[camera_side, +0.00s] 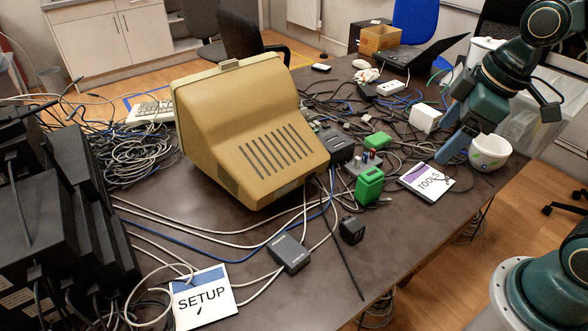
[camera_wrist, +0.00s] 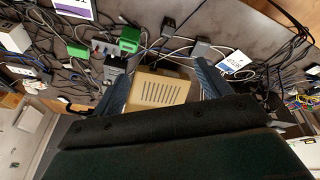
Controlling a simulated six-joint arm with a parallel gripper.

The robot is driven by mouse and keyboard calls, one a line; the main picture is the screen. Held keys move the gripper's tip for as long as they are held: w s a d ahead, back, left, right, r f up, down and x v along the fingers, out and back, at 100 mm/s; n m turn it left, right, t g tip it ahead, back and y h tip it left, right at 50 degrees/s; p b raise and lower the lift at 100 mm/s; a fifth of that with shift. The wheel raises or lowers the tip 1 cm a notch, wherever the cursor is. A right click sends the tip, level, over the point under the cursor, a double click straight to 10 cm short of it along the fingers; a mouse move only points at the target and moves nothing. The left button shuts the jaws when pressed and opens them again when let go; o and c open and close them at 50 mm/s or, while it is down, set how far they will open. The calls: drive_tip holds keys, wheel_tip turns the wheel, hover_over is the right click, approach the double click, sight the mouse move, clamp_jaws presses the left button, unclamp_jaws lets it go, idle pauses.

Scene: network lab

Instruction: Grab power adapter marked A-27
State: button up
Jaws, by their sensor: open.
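No marking A-27 is legible, so I cannot tell which adapter bears it. A dark grey adapter box (camera_side: 288,252) lies near the front of the table beside the SETUP card; it also shows in the wrist view (camera_wrist: 200,49). A small black plug adapter (camera_side: 351,229) sits to its right and shows in the wrist view (camera_wrist: 168,27). Two green blocks, a nearer one (camera_side: 369,186) and a farther one (camera_side: 377,140), stand beyond them. My gripper (camera_side: 455,136) is open and empty above the right part of the table, by the white bowl. Its blue-grey fingers (camera_wrist: 160,68) show in the wrist view.
A beige monitor (camera_side: 250,130) fills the table's middle. The SETUP card (camera_side: 203,299) and TOOLS card (camera_side: 426,181) lie flat. Cables cross much of the table. Black equipment (camera_side: 60,220) stands at left. The front right surface is fairly clear.

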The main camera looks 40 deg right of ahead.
drive_tip(key=w+f+n+g+y, duration=0.2)
drive_tip(key=w+f+n, duration=0.45)
drive_tip(key=f, duration=0.25)
drive_tip(key=n+g+y, duration=0.1)
drive_tip(key=n+y, duration=0.1)
drive_tip(key=n, duration=0.3)
approach(353, 221)
wheel_tip(353, 221, up, 3)
drive_tip(key=shift+d+f, duration=0.15)
drive_tip(key=shift+f, duration=0.1)
drive_tip(key=shift+g, duration=0.3)
drive_tip(key=x, duration=0.8)
drive_tip(key=shift+d+f, duration=0.1)
drive_tip(key=shift+d, duration=0.05)
drive_tip(key=shift+f+h, duration=0.2)
drive_tip(key=shift+h, duration=0.1)
drive_tip(key=shift+w+x, duration=0.2)
drive_tip(key=shift+x, duration=2.4)
drive_tip(key=shift+c, duration=0.5)
drive_tip(key=c, duration=1.1)
